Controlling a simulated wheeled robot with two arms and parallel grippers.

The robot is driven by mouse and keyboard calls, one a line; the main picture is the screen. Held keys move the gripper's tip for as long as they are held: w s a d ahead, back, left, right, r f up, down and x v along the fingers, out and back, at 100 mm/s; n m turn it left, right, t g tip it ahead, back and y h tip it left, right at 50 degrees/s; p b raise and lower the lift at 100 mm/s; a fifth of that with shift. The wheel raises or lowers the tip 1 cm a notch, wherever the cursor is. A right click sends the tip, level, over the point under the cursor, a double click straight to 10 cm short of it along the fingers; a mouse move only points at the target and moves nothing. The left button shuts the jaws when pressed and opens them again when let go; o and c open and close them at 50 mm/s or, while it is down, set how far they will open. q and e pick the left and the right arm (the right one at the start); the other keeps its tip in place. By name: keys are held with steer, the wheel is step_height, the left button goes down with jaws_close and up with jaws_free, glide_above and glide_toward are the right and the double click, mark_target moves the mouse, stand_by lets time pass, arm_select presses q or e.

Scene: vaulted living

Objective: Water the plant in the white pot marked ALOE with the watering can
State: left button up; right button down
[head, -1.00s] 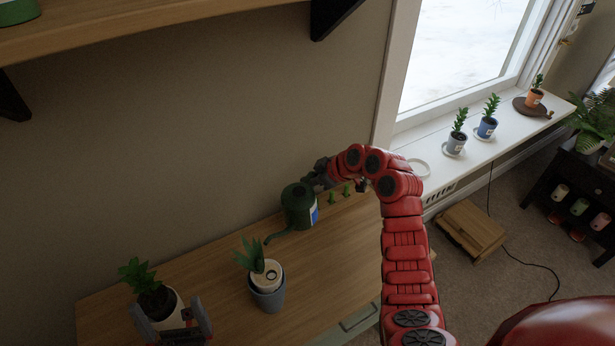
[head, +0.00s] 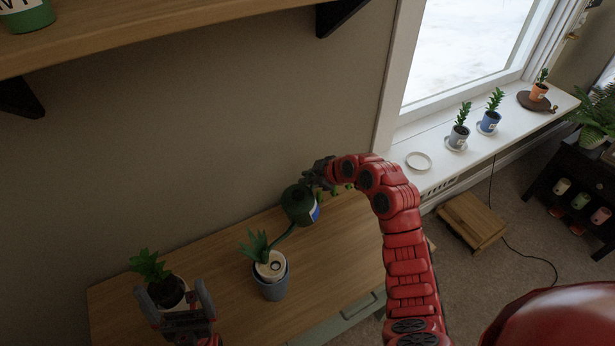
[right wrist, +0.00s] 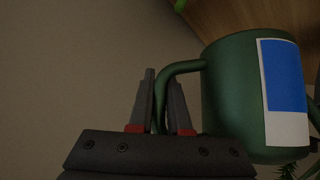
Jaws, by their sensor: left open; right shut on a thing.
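The green watering can (head: 299,206) with a blue and white label is tilted above the wooden table. Its spout slopes down left, the tip at the middle plant. My right gripper (head: 322,178) is shut on the can's handle; the right wrist view shows its fingers (right wrist: 160,100) around the handle beside the can body (right wrist: 232,95). Another plant (head: 150,266) stands in a white pot at left, partly hidden by my open left gripper (head: 172,293). No ALOE marking is readable, and no water is discernible.
A shelf (head: 150,38) overhangs at upper left. The windowsill (head: 440,172) holds several potted plants and an empty saucer (head: 418,161). The table's middle left is clear.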

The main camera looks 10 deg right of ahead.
steer(key=shift+s+a+r+n+t+h+p, duration=1.2)
steer(key=shift+r+t+p, duration=0.9)
steer(key=shift+r, duration=4.05)
steer(key=w+d+f+m+g+y+b, duration=0.2)
steer(key=f+g+b, duration=0.1)
steer(key=f+b, duration=0.2)
steer(key=w+d+f+m+g+y+b, duration=0.2)
steer(key=w+f+g+b, duration=0.1)
steer(key=f+b, duration=0.2)
step_height(320, 180, down, 3)
steer(key=shift+d+r+g, duration=0.15)
steer(key=shift+d+g, duration=0.1)
steer(key=shift+g, duration=0.05)
